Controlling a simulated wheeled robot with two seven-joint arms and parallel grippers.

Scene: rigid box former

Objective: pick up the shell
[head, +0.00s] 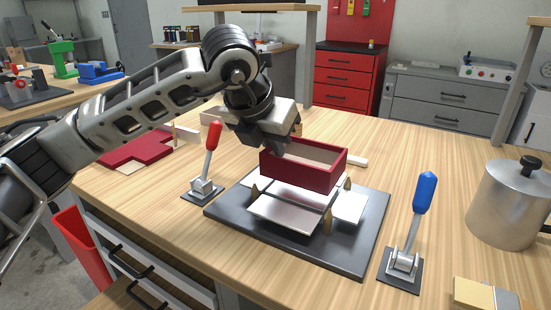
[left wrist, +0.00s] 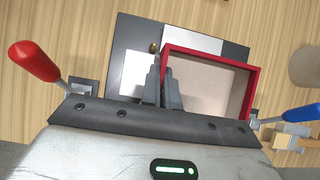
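The shell is an open red box (head: 300,176) with a pale inside, over the middle of the dark former plate (head: 222,209). In the left wrist view the shell (left wrist: 254,92) shows its red rim and beige inner floor. My left gripper (head: 277,147) reaches down at the shell's left end. In the left wrist view its fingers (left wrist: 162,89) are close together, one on each side of the shell's left wall, and appear closed on it. My right gripper is not in view.
White flaps (head: 284,213) and brass posts (head: 327,221) surround the shell. A red-handled lever (head: 212,147) stands left and a blue-handled lever (head: 424,194) right. A metal pot (head: 512,205) stands at the right. Red flat pieces (head: 135,147) lie at the left.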

